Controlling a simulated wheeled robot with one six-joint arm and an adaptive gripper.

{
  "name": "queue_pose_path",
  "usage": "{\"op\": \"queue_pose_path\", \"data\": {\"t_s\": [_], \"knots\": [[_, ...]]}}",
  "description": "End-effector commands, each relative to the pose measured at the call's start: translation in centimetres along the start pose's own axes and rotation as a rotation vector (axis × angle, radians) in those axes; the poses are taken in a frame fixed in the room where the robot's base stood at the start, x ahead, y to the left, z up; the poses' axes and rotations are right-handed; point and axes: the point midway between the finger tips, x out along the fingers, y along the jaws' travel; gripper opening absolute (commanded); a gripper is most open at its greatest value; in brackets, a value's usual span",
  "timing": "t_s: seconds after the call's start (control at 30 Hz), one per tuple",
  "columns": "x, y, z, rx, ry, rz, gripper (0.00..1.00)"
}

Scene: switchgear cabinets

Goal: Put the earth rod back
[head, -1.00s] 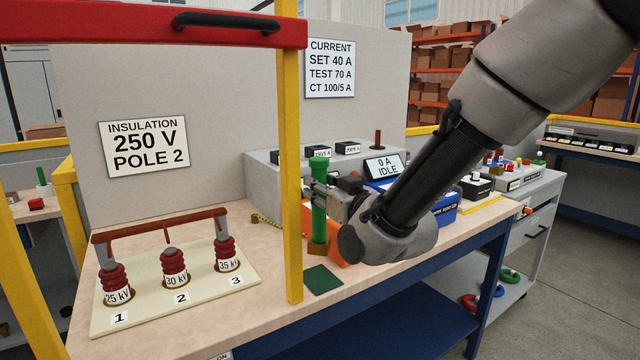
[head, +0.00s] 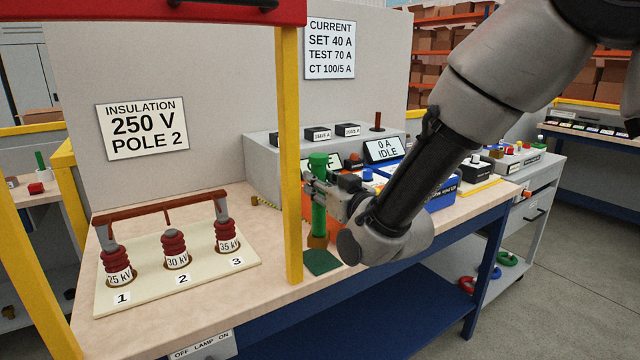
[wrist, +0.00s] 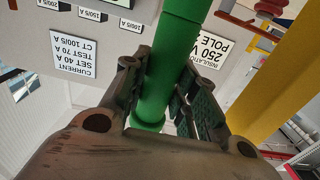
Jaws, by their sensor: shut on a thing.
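The green earth rod (head: 318,203) stands upright in the head view, with a brass-coloured foot at its lower end. My gripper (head: 321,190) is shut on its upper part from the right. In the wrist view the green rod (wrist: 165,75) runs between the two fingers of my gripper (wrist: 160,100). The rod's foot is over or on the dark green mat (head: 322,262) on the bench; I cannot tell whether it touches.
A yellow post (head: 289,160) stands close to the left of the rod. Three red insulators on a cream board (head: 240,262) are further left. A grey test set (head: 262,170) and a blue box (head: 440,196) stand behind and right. The bench front is clear.

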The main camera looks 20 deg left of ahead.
Motion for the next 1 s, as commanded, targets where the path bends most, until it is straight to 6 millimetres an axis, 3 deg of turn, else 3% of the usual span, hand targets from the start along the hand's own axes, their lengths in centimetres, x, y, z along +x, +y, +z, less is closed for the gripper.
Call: {"op": "queue_pose_path", "data": {"t_s": [1.0], "knots": [[0.0,0.0,1.7,0.0,0.001,0.0,0.0]]}}
